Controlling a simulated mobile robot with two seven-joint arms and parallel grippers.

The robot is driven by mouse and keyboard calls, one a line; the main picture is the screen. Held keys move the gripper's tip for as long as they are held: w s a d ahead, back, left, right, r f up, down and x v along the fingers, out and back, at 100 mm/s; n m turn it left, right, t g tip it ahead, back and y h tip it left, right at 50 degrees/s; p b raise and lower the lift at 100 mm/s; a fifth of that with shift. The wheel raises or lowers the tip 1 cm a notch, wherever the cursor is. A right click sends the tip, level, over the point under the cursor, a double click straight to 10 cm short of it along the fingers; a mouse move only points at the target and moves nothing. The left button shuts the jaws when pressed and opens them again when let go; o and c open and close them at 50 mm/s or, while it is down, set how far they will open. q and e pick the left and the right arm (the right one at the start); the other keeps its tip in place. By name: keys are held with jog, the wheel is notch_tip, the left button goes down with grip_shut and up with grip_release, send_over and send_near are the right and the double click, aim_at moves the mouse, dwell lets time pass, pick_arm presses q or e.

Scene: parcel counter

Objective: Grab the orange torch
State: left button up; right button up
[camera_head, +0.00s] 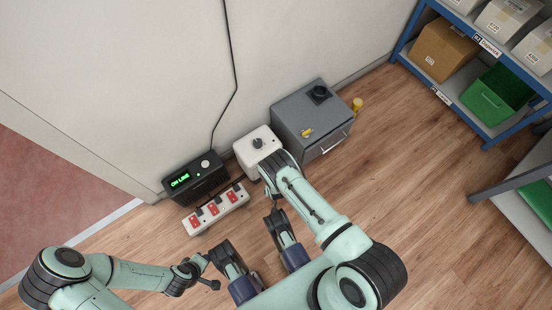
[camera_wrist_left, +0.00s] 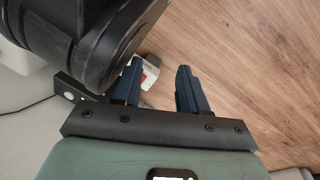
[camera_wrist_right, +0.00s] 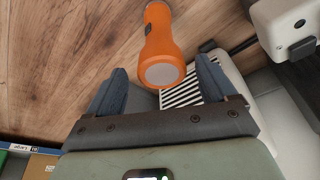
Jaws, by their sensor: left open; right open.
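The orange torch (camera_wrist_right: 160,42) shows in the right wrist view, over the wood floor. Its wide head with a pale round lens faces my right gripper (camera_wrist_right: 160,68), and its narrower body reaches away to the top edge. My right gripper is open and empty, its two blue fingers spread to either side below the lens. The torch is not visible in the head view; my right arm covers part of the floor there. My left gripper (camera_wrist_left: 158,68) is open, with nothing between its fingers. Whether the torch stands or lies is not clear.
A white box with a knob (camera_head: 258,150) and a grey cabinet (camera_head: 310,115) stand against the wall. A power strip (camera_head: 215,209) with red switches lies by a black display box (camera_head: 195,178). A blue shelf (camera_head: 470,120) is at right. The floor (camera_head: 430,210) before it is clear.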

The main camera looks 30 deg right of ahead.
jog(key=b+x, duration=0.4)
jog(key=shift+a+f, duration=0.15)
jog(key=shift+f, duration=0.25)
pick_arm(q)
jog(key=s+a+f+g, duration=0.1)
jog(key=s+f+g, duration=0.2)
jog(key=s+f, duration=0.2)
jog(key=s, duration=0.3)
jog(key=shift+s+n, duration=0.15)
jog(key=shift+n, duration=0.15)
pick_arm(e)
grip_shut()
